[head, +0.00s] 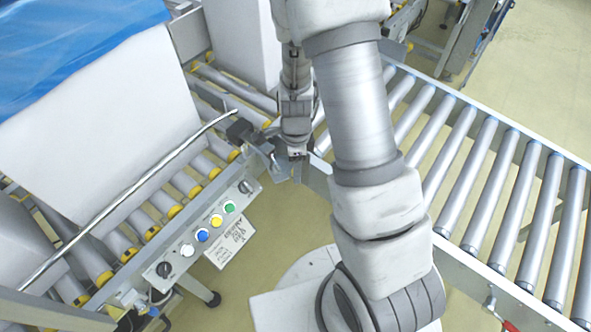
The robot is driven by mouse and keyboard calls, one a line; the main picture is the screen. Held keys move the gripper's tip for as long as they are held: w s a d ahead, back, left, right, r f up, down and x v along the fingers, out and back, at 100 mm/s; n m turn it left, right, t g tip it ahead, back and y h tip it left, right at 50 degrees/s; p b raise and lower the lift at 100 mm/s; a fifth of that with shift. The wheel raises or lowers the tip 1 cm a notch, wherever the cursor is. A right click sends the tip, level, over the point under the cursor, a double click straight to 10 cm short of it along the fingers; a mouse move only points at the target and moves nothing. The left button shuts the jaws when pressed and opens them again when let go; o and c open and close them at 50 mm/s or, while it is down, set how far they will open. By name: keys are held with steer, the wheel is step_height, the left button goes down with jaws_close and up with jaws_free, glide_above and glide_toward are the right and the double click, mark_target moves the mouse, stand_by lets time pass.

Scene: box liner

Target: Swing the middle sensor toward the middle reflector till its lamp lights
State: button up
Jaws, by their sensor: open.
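My gripper (297,155) points down beside the end of the roller conveyor, near the middle of the head view. It is open, and I see nothing between its fingers. Just left of it is a grey metal bracket (262,160), with a dark block (240,131) at its upper left, by the end of a bent metal rod. I cannot tell whether the gripper touches the bracket. I cannot make out for sure which part is the middle sensor or the middle reflector, and I see no lit sensor lamp.
A control panel (205,235) with white, blue, yellow and green buttons runs along the left conveyor's side. White boxes (110,110) stand on that conveyor, one with blue liner (70,45). An empty roller conveyor (485,165) lies right. My arm covers the centre.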

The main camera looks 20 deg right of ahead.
steer(key=shift+f, duration=0.35)
jaws_close()
stand_by(1.2)
